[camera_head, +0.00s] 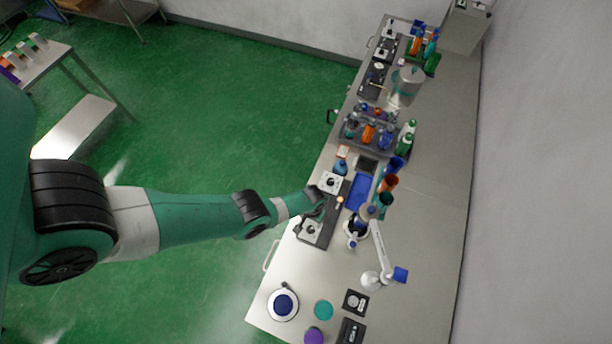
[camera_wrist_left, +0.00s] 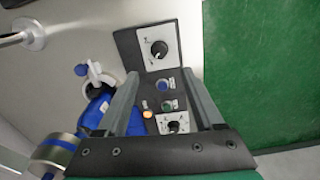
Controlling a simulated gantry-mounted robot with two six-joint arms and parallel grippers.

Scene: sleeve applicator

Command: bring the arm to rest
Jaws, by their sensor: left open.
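My left arm (camera_head: 205,217) reaches in from the left of the head view, over the green floor to the bench edge. Its gripper (camera_head: 318,203) is over a dark control panel (camera_head: 328,226) with two white dial plates. In the left wrist view my left gripper (camera_wrist_left: 160,84) is open, its two grey fingers apart with nothing held between them. The same panel shows beyond the fingers, with a dial knob (camera_wrist_left: 159,49), a blue button (camera_wrist_left: 162,85) and a second dial knob (camera_wrist_left: 173,126). Whether the fingers touch the panel cannot be told. My right gripper is not in view.
A blue tray (camera_head: 359,190) lies right of the panel. Bottle racks (camera_head: 371,143) stand farther back. Green floor (camera_head: 215,110) is clear left of the bench.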

